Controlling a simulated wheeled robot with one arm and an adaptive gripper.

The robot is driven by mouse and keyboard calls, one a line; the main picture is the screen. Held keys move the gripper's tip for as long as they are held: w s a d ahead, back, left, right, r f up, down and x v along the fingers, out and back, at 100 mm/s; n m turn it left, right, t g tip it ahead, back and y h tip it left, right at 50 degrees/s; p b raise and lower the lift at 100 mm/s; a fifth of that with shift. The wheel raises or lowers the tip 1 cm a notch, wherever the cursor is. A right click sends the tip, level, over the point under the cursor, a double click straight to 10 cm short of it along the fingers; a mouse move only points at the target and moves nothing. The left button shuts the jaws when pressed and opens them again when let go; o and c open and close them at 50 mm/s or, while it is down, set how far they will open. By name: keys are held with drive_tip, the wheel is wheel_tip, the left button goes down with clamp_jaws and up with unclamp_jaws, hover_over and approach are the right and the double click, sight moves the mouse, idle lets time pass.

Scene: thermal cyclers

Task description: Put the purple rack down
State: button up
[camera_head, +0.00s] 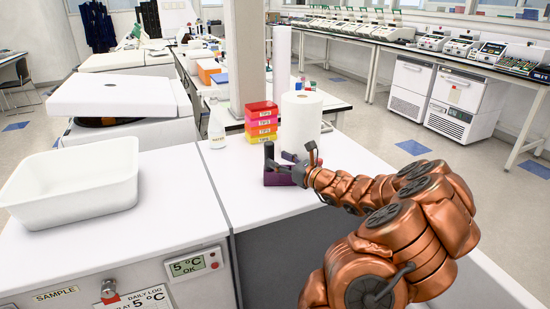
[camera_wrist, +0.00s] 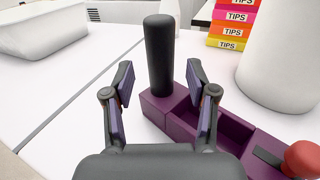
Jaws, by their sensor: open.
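The purple rack (camera_wrist: 233,130) rests on the white bench top, with a black upright post (camera_wrist: 160,55) at one end and a red ball-shaped part (camera_wrist: 302,158) at the other. In the head view the purple rack (camera_head: 275,179) is partly hidden behind my gripper (camera_head: 291,165). In the wrist view my gripper (camera_wrist: 162,100) is open, its two fingers spread to either side of the post with gaps visible. Nothing is held between the fingers.
A stack of coloured tips boxes (camera_head: 262,122) and a white paper roll (camera_head: 301,118) stand just behind the rack. A white tub (camera_head: 72,185) sits further left. Bench surface left of the rack is clear.

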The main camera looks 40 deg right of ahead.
drive_tip(key=s, duration=0.7)
drive_tip(key=shift+d, duration=0.2)
drive_tip(key=shift+s, duration=0.1)
